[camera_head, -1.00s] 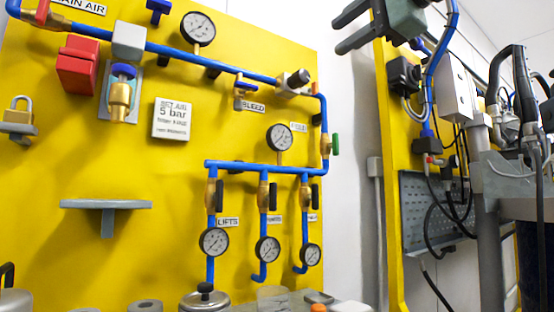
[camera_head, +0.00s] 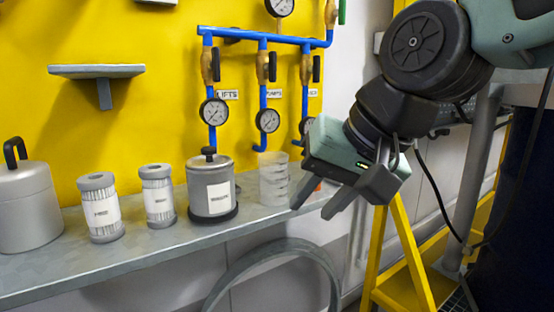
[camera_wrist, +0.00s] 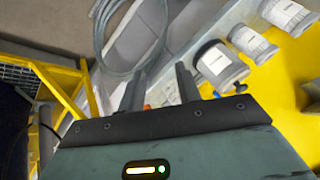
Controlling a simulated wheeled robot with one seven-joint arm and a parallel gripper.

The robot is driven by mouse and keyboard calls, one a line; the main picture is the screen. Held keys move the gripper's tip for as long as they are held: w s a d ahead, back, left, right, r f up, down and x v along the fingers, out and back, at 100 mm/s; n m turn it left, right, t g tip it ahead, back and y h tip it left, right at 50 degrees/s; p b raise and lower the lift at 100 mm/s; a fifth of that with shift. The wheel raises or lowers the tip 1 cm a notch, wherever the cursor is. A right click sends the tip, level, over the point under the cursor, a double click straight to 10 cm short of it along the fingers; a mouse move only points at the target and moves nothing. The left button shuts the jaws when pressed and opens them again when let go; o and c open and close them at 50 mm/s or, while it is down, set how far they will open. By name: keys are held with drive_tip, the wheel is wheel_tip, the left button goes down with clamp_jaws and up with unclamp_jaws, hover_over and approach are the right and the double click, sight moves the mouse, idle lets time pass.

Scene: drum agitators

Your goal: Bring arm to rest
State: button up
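My gripper (camera_head: 318,205) hangs at the right of the head view, pointing down and left, just in front of the right end of the grey shelf. Its two fingers are spread apart with nothing between them. In the wrist view my gripper (camera_wrist: 160,88) also shows two separated fingers. My arm comes in from the upper right of the head view, in front of the wall and the dark drum.
The shelf (camera_head: 120,262) bears a lidded pot (camera_head: 22,208), two filter cartridges (camera_head: 101,210), a grey canister (camera_head: 211,190) and clear stacked cups (camera_head: 273,180). A coiled hose (camera_head: 270,255) hangs below. A yellow frame (camera_head: 405,255) and a dark drum (camera_head: 515,220) stand right.

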drive_tip(key=s+d+f+n+g+h, duration=0.25)
drive_tip(key=s+d+f+n, duration=0.2)
drive_tip(key=s+f, duration=0.45)
drive_tip(key=s+d+f+n+g+h, duration=0.25)
drive_tip(key=s+d+f, duration=0.3)
drive_tip(key=f, duration=0.45)
wheel_tip(320, 180, up, 26)
drive_tip(key=a+p, duration=0.1)
drive_tip(key=p, duration=2.4)
drive_tip(key=shift+a+f+y, duration=0.15)
drive_tip(key=shift+f+y, duration=0.05)
drive_tip(key=shift+y, duration=0.2)
drive_tip(key=shift+a, duration=0.1)
